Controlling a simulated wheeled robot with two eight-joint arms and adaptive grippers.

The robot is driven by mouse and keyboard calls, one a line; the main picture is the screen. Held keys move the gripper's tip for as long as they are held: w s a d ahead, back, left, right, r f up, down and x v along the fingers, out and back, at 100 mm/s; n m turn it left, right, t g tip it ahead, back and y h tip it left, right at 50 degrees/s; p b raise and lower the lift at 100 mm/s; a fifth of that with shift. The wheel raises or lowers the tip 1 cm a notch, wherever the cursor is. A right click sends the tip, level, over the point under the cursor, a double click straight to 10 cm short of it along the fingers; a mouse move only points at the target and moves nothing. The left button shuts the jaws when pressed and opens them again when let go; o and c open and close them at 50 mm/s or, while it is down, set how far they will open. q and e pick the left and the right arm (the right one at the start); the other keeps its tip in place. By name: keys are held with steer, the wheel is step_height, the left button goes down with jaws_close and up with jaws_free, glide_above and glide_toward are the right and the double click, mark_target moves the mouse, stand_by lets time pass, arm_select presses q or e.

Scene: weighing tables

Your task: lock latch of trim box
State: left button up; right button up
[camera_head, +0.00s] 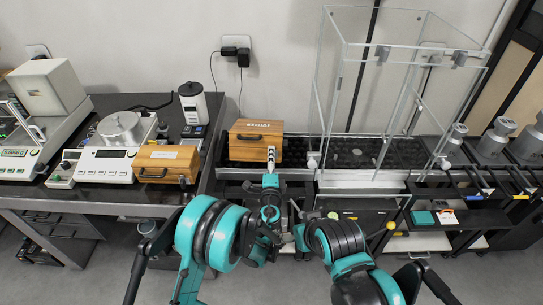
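The lettering is too small to read with certainty. My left gripper (271,154) is at the right part of this box's front face, covering the latch area. Its pale fingertips look close together, but whether they touch the latch or are shut cannot be told. My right arm bends in at the lower middle; its gripper is not clearly visible among the dark parts there.
A second wooden box (167,157) with a dark handle sits on the left table beside a balance (105,165). A clear glass enclosure (343,100) stands right of the centre box. Metal weights (495,138) stand at the far right. A white-and-black device (193,103) stands behind.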

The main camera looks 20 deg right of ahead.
arm_select(q)
steer(key=v, duration=0.4)
steer(key=shift+s+a, duration=0.15)
steer(key=shift+s, duration=0.25)
stand_by(0.4)
steer(key=s+a+r+n+g+y, duration=0.15)
steer(key=a+r+n+y, duration=0.35)
steer(key=a, duration=0.8)
steer(key=s+a+r+n+g+y, duration=0.1)
steer(key=a+r+n+g+y, duration=0.15)
steer(key=a+r+n, duration=0.7)
steer(key=s+a+f+n+g, duration=0.2)
steer(key=s+a+f+g, duration=0.15)
steer(key=s+a, duration=0.7)
steer(key=s+a+f+n+g+h, duration=0.1)
steer(key=s+f+n, duration=0.1)
steer(key=s, duration=0.5)
steer(key=s+a+f+n+g+h, duration=0.1)
steer(key=s+f+n, duration=0.1)
steer(key=s, duration=0.6)
steer(key=shift+a+g, duration=0.2)
steer(key=shift+g, duration=0.15)
steer(key=shift+n+h, duration=0.25)
